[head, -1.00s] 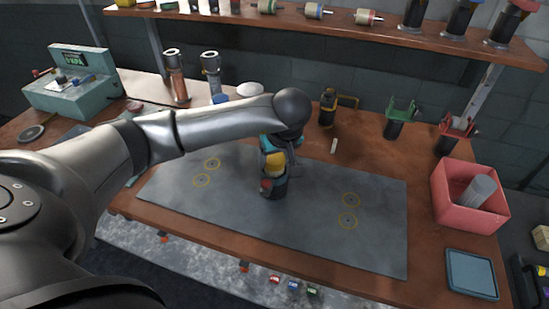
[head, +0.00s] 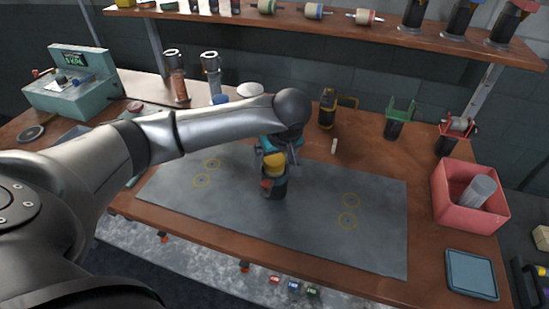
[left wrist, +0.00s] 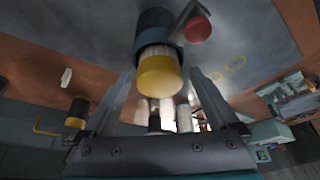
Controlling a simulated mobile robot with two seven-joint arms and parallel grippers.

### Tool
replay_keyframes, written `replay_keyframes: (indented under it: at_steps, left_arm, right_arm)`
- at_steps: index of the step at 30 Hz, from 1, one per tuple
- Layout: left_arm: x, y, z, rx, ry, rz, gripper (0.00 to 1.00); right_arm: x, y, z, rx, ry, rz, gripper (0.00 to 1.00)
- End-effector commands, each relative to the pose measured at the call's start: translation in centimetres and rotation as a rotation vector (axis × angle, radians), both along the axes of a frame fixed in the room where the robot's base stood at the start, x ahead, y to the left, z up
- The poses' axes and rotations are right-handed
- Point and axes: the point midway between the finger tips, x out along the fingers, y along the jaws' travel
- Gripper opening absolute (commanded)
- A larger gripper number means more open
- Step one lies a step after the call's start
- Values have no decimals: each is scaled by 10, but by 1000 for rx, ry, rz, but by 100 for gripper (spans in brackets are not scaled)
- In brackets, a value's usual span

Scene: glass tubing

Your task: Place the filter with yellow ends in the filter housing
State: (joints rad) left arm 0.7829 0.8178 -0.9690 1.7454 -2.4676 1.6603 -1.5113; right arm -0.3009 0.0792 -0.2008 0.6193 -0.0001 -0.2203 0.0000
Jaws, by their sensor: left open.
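The filter with yellow ends (head: 274,160) stands upright in the mouth of the filter housing (head: 273,188), a dark cylinder on the grey mat. In the left wrist view, the filter's yellow end (left wrist: 160,76) and a white pleated band stick out of the housing's teal rim (left wrist: 152,35). A red knob (left wrist: 198,28) on a lever sits beside the rim. My left gripper (head: 288,148) is open just above the housing. In the left wrist view its fingers (left wrist: 162,85) are spread on both sides of the yellow end, with gaps. My right gripper is out of view.
A grey mat (head: 330,235) with yellow rings has free room right of the housing. A pink bin (head: 468,212) holds a grey cylinder (head: 478,193). Black canisters with green (head: 397,122) and red (head: 452,138) tops and a yellow-handled one (head: 327,112) stand behind.

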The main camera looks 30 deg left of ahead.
Motion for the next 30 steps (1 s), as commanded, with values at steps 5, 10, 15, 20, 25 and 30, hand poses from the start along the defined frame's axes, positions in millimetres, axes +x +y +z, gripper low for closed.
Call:
replay_keyframes:
  at_steps: [5,10,15,20,25,30]
  left_arm:
    - [-6,-10,31,-1,-6,-5,94]
    - [-15,-22,66,-1,-7,-4,94]
    - [-23,-31,94,0,-4,-2,94]
    - [-27,-36,108,-1,-3,-1,94]
    - [-28,-37,112,0,0,-1,94]
    - [-28,-37,112,-1,-1,0,94]
  right_arm:
    - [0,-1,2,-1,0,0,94]
    - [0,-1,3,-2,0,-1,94]
    - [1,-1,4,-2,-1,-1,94]
    - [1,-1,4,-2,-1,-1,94]
    - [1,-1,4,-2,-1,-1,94]
    - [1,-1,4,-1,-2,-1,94]
